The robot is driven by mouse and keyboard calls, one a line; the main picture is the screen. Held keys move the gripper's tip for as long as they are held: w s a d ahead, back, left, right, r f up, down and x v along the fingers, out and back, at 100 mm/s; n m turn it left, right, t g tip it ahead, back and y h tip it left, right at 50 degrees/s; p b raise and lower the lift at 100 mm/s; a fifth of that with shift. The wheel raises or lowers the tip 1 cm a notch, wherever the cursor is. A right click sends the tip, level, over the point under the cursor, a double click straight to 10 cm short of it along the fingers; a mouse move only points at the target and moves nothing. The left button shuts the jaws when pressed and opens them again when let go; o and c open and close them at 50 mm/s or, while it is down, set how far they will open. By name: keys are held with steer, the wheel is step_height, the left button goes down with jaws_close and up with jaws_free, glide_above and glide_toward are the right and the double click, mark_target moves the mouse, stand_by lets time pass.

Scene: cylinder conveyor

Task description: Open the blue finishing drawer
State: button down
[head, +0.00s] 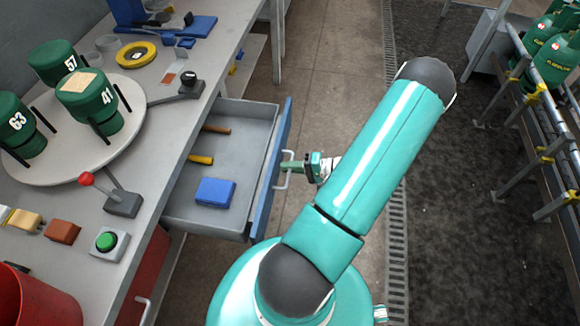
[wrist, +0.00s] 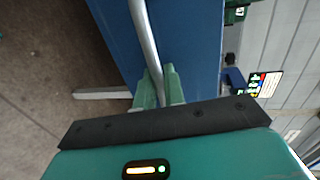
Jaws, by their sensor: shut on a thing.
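The blue-fronted drawer (head: 271,172) stands pulled well out from under the workbench in the head view. Its grey inside shows a blue block (head: 215,191) and two tools with brown and yellow handles (head: 201,159). My gripper (head: 289,167) is at the front face of the drawer, shut on its handle (head: 281,182). In the wrist view the green fingers (wrist: 158,88) close around the metal bar handle (wrist: 146,35), with the blue drawer front (wrist: 190,45) behind it. Part of the handle is hidden by the fingers.
The grey workbench (head: 165,140) on the left carries a round turntable (head: 70,165) with green numbered cylinders, a red-knobbed lever (head: 88,180) and a green button (head: 106,241). A conveyor rack (head: 550,130) with green cylinders stands at right. Clear floor (head: 330,60) lies between them.

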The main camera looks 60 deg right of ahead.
steer(key=shift+s, duration=0.1)
stand_by(0.3)
steer(key=c, duration=1.6)
jaws_free()
steer(key=v, duration=1.3)
steer(key=shift+s, duration=0.35)
steer(key=shift+r, duration=0.1)
